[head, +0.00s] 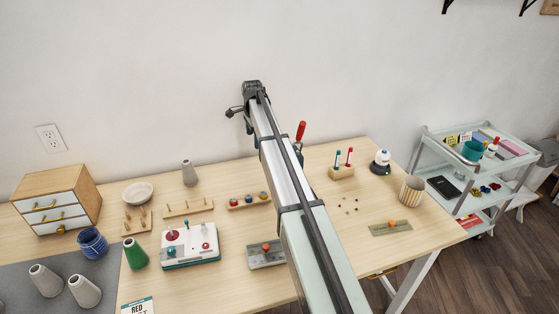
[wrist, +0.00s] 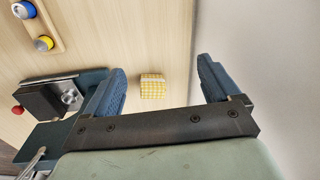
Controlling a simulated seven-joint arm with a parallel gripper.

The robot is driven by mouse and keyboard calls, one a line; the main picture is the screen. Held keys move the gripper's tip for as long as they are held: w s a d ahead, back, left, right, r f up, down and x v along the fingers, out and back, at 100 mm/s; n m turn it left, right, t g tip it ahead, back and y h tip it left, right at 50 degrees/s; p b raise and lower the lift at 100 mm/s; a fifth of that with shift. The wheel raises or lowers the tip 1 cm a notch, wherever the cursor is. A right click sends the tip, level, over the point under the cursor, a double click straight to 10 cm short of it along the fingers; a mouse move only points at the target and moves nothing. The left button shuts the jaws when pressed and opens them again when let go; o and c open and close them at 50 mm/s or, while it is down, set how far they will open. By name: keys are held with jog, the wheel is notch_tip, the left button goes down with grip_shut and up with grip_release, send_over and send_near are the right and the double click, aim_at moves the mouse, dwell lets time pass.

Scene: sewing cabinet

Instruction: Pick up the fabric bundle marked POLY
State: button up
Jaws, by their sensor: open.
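A small yellow-and-white checked fabric bundle (wrist: 152,87) lies on the wooden tabletop in the wrist view. No POLY marking can be read on it. My gripper (wrist: 162,70) is open and empty, its two blue fingers apart. In the wrist view the bundle appears in the gap between the fingers, nearer the left one, and looks to lie below them, untouched. In the head view my arm reaches over the back of the table, and I cannot make out the bundle there.
A wooden rack (head: 249,202) with several spools stands left of my arm; part of it (wrist: 44,24) shows in the wrist view. A grey cone (head: 189,173) stands at the back, and a pincushion stand (head: 341,171) stands to the right. The wall (wrist: 232,30) is close behind the table.

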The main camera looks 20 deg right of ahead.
jog(key=d+m+g+h, duration=0.2)
jog(key=d+m, duration=0.1)
jog(key=d, duration=0.6)
jog(key=f, duration=0.4)
jog(key=d+f, duration=0.1)
jog(key=f, duration=0.3)
jog(key=s+f, duration=0.1)
jog(key=f, duration=0.3)
jog(key=shift+s+d+f, duration=0.1)
jog(key=shift+d+f, duration=0.15)
jog(key=shift+d, duration=0.15)
jog(key=c, duration=1)
